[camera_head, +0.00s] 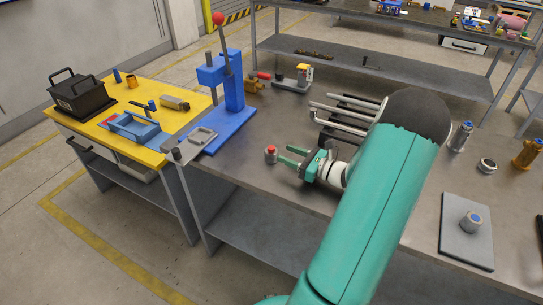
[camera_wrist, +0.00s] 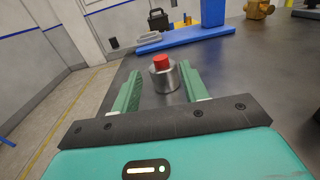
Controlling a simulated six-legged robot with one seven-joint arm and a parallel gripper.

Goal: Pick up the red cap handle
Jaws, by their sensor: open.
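The red cap handle is a short silver cylinder with a red top (camera_head: 271,150), standing upright on the grey metal table near its front edge. In the wrist view the red cap handle (camera_wrist: 163,76) shows just past and between the tips of my two green fingers. My gripper (camera_head: 286,155) is open and empty, held low over the table with its fingers pointing left toward the handle. It also shows in the wrist view (camera_wrist: 160,88), one finger on each side of the handle's line. I cannot tell whether a finger touches it.
A blue press (camera_head: 232,95) with a red-knobbed lever stands behind and left of the handle. A fixture with parallel bars (camera_head: 345,112) lies behind my arm. A yellow-topped bench (camera_head: 150,88) adjoins at left.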

